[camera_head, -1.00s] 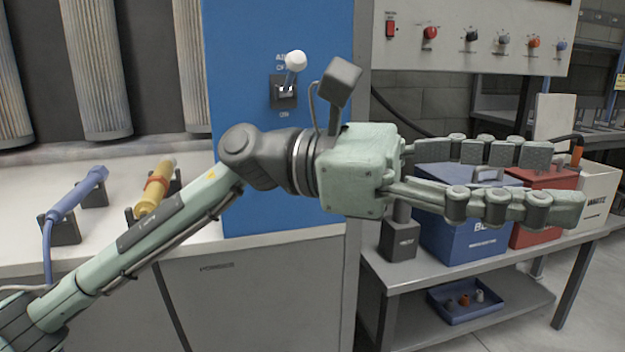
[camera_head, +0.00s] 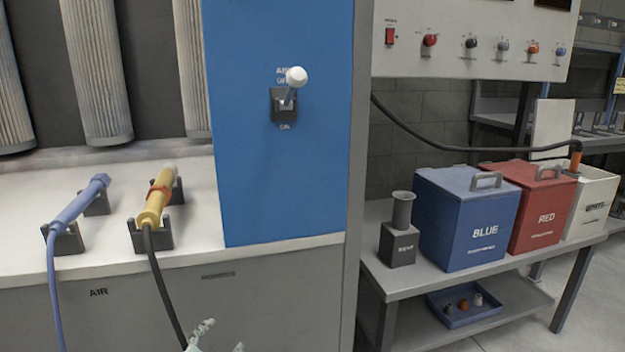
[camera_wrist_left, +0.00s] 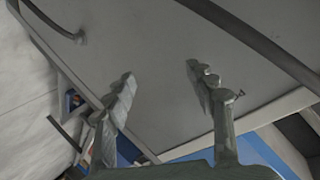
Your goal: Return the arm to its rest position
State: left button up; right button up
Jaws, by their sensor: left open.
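My left gripper shows only by its fingertips (camera_head: 218,338) at the bottom edge of the head view, low in front of the grey bench front. The rest of the left arm is out of that view. In the left wrist view its two fingers (camera_wrist_left: 162,85) stand wide apart with nothing between them, before a plain grey surface. My right gripper is in neither view.
A blue hose tool (camera_head: 75,207) and a yellow tool (camera_head: 158,197) rest in black holders on the bench. A white-knobbed lever (camera_head: 296,77) is on the blue panel. Blue (camera_head: 468,215), red (camera_head: 540,205) and white (camera_head: 597,200) bins stand on the right table.

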pick_arm(q)
jog(key=s+a+f+n+g, duration=0.3)
jog(key=s+a+f+g, duration=0.1)
jog(key=s+f, duration=0.6)
jog(key=s+a+f+n+g+y, duration=0.1)
jog(key=s+a+f+n+g, duration=0.2)
jog(key=s+f, duration=0.7)
jog(key=s+a+g, duration=0.2)
jog(key=s+g, duration=0.1)
jog(key=s, duration=0.3)
jog(key=shift+s+f+y+p, duration=0.3)
jog(key=shift+f, duration=0.1)
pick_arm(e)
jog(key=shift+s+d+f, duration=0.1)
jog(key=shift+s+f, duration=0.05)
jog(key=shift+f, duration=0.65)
